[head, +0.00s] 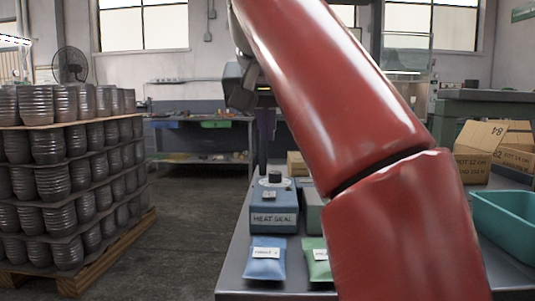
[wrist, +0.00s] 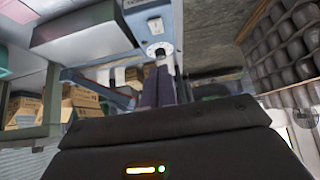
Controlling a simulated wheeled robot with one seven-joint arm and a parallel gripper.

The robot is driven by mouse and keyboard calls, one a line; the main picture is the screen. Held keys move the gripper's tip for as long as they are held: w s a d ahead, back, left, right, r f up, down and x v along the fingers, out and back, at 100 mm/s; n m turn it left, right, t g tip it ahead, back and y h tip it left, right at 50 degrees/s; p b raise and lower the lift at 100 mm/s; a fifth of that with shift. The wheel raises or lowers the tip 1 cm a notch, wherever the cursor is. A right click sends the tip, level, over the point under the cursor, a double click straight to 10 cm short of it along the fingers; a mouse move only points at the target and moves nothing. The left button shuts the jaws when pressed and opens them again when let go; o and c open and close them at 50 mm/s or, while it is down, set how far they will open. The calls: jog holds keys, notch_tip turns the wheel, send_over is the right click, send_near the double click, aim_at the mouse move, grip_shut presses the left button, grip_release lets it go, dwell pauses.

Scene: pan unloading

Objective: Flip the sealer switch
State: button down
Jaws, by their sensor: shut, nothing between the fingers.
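The sealer (head: 273,219) is a blue box labelled HEAT SEAL on the grey bench, left of my red arm in the head view. On its sloped top are a dark round knob (head: 274,177) and a small pale plate (head: 275,194) that looks like the switch. The sealer (wrist: 112,12) is upside down in the wrist view, with the plate (wrist: 155,25) and a white dial (wrist: 160,48). My gripper (head: 263,168) points down at the sealer's back. In the wrist view my gripper (wrist: 162,70) is shut and empty, its tips close to the dial; contact is unclear.
A blue pouch (head: 265,260) and a green pouch (head: 317,255) lie in front of the sealer. A teal bin (head: 505,215) and cardboard boxes (head: 480,150) are at right.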

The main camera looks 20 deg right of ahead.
jog(key=b, duration=0.3)
send_over(269, 195)
jog(key=f, duration=0.7)
jog(key=shift+s+a+f, duration=0.15)
jog(key=shift+s+f, duration=0.05)
jog(key=shift+s, duration=0.2)
notch_tip(269, 195, down, 2)
jog(key=shift+s+f+b, duration=0.15)
jog(key=shift+f+b, duration=0.1)
jog(key=shift+b, duration=0.75)
jog(key=shift+a+f, duration=0.1)
jog(key=shift+f, duration=0.5)
jog(key=shift+b, duration=0.3)
jog(key=shift+s+f+t+b, duration=0.25)
jog(key=shift+f+b, duration=0.45)
jog(key=shift+b, duration=0.4)
jog(key=shift+w+r+p, duration=0.1)
jog(key=shift+r+p, duration=0.2)
jog(key=shift+r, duration=0.05)
jog(key=shift+r+p, duration=0.8)
jog(key=shift+p, duration=0.1)
